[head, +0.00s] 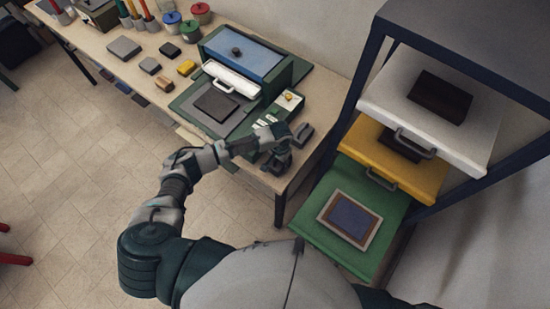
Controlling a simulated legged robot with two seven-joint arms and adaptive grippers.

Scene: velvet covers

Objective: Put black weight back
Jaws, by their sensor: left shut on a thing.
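A small black block (170,49), which looks like a weight, lies on the workbench between a grey block and the colored pots. My left gripper (287,147) is at the bench's near right corner, beside the green panel with white labels (270,122). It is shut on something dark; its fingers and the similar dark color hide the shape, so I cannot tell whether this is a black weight. My right gripper is not in view.
A blue-topped box (240,54) with a white handled front stands on the workbench (119,70). A dark square (216,103) lies before it. Grey, yellow and brown blocks lie to its left. At right, a rack holds white (385,97), yellow (430,180) and green (318,238) drawers, pulled out.

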